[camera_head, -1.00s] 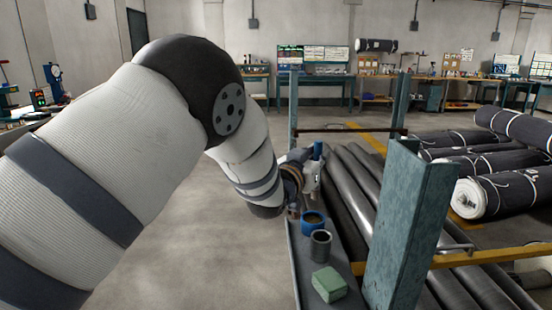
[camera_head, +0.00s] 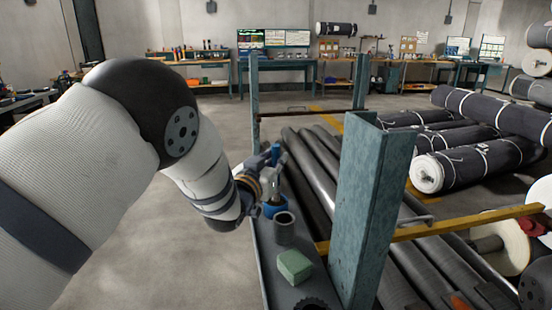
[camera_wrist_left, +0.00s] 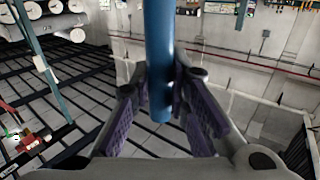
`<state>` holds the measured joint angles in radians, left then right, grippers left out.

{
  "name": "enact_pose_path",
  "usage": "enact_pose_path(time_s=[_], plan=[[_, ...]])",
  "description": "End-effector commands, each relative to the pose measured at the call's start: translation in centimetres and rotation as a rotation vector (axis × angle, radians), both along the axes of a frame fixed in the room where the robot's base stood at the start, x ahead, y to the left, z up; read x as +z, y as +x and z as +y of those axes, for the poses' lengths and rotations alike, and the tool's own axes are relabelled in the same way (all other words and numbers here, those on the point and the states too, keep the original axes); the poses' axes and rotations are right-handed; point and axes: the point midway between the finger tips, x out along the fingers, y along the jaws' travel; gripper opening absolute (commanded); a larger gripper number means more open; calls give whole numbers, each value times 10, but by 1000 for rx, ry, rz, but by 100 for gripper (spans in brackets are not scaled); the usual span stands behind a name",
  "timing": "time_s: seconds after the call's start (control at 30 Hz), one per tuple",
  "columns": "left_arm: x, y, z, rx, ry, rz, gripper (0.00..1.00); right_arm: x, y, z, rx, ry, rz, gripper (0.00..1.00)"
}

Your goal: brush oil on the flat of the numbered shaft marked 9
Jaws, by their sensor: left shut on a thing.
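My left gripper (camera_head: 270,172) is shut on the blue handle of a brush (camera_head: 276,154), held upright. The handle also fills the middle of the left wrist view (camera_wrist_left: 159,60), between the purple-padded fingers (camera_wrist_left: 160,105). The blue pot (camera_head: 278,207) stands on the narrow ledge right under the gripper. The brush's lower end is hidden, so I cannot tell whether it is inside the pot. Several long dark shafts (camera_head: 308,172) lie side by side on the rack to the right. No number 9 or flat is readable on them. My right gripper is not in view.
A grey cup (camera_head: 284,230) and a green block (camera_head: 294,266) stand on the ledge nearer me. A dark ring (camera_head: 312,304) shows at the bottom edge. A teal post (camera_head: 363,215) and a yellow bar (camera_head: 465,222) stand right of the ledge. The floor left of it is clear.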

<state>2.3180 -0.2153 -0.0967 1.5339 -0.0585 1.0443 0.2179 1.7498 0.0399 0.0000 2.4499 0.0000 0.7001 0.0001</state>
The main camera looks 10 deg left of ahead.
Motion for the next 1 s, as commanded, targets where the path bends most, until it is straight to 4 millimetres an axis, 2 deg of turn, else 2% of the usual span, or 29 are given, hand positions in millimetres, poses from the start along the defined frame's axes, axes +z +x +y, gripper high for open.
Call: enact_pose_path(time_s=[1.0], plan=[[-7, 0, 0, 0, 0, 0, 0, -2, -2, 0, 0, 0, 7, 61]])
